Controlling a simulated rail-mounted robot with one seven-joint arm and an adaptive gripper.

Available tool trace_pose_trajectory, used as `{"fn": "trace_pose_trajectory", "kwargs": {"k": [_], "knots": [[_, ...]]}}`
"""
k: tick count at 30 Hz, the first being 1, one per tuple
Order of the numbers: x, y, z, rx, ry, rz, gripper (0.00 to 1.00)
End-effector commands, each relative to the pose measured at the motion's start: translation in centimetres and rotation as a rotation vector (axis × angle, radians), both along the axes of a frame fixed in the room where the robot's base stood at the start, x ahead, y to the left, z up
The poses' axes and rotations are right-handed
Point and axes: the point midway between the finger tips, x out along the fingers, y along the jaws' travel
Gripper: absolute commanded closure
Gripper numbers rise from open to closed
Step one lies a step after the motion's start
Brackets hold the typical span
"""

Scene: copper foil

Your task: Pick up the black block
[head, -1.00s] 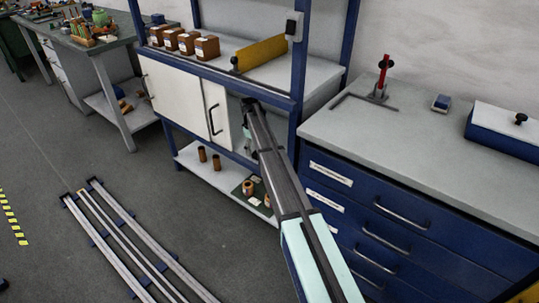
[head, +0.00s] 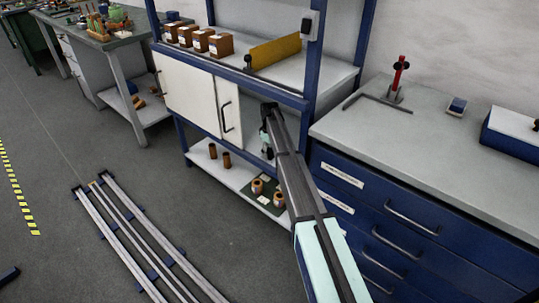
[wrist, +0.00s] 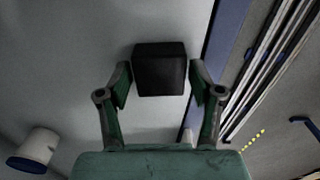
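The black block (wrist: 160,70) is in the upper middle of the wrist view, on a pale grey surface. My gripper (wrist: 160,82) is open, with one finger on each side of the block. The fingertips are close to its sides, with narrow gaps, and I see no clear grip. In the head view my gripper (head: 267,130) reaches into the open right part of the blue-framed cabinet (head: 262,92), beside the white sliding door (head: 228,108). The block cannot be made out in the head view.
A white and blue cylinder (wrist: 36,146) lies at lower left in the wrist view. The cabinet's lower shelf (head: 232,176) holds several copper rolls. A blue drawer unit (head: 400,215) stands close to the right of my arm. Metal rails (head: 135,245) lie on the floor.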

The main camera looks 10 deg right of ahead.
Motion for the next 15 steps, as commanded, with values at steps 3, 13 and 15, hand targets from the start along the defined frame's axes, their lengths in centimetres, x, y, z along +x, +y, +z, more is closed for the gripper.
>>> {"fn": "trace_pose_trajectory", "kwargs": {"k": [3,13,15], "knots": [[0.00,0.00,0.00,0.000,0.000,0.000,0.90],[0.02,-0.01,0.08,-0.001,-0.001,0.000,1.00],[0.02,-0.01,0.19,-0.001,-0.001,0.000,1.00]]}}
